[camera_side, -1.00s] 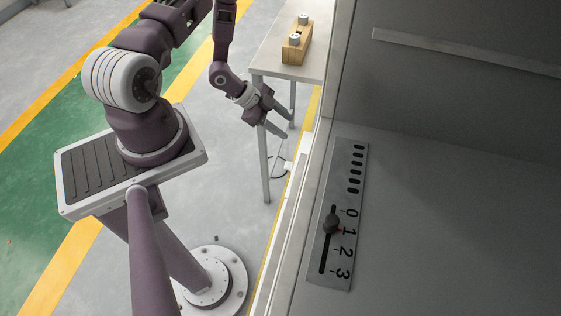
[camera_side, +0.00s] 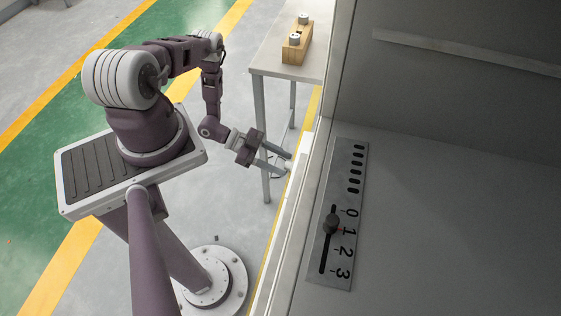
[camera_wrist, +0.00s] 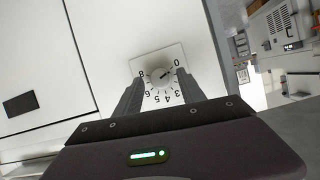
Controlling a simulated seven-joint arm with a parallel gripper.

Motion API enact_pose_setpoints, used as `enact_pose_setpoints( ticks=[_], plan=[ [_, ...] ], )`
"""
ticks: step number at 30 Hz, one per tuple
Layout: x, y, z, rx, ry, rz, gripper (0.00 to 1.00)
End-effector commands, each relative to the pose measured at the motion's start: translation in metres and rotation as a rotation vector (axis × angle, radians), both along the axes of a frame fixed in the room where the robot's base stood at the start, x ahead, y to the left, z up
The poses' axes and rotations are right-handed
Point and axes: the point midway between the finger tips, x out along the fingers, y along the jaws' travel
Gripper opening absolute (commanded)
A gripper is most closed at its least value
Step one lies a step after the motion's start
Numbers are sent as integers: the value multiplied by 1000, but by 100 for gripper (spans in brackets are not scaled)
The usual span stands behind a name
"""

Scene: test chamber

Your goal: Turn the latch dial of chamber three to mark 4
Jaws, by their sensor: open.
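In the wrist view a round pale dial (camera_wrist: 160,76) sits on a white square plate with dark numbers around it. A short dark mark on its knob points to the upper right, roughly toward the 0 side; the 4 is at the bottom. The exact mark it points at is too small to read. My gripper (camera_wrist: 160,84) is open, its two fingers reaching toward the dial from below, one on each side in the picture. Whether they touch it I cannot tell. In the side view my gripper (camera_side: 286,161) points right at the chamber's outer wall (camera_side: 303,185).
Inside the chamber a metal scale plate (camera_side: 345,185) carries slots, numbers 0 to 3 and a dark slider knob (camera_side: 332,223) near 1. A grey table (camera_side: 275,62) with a wooden block (camera_side: 297,47) stands behind the gripper. A dark rectangle (camera_wrist: 18,104) is on the white wall.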

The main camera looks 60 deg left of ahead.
Motion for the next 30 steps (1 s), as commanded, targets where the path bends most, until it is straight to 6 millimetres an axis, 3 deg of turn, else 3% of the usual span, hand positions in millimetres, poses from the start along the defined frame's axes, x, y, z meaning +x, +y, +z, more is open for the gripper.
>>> enact_pose_setpoints(
  ticks=[8, 15, 30],
  plan=[
    [2, -2, -1, 0, 0, 0, 45],
    [2, -2, -1, 0, 0, 0, 0],
    [1, -3, -1, 89, -89, 3, 0]
  ],
)
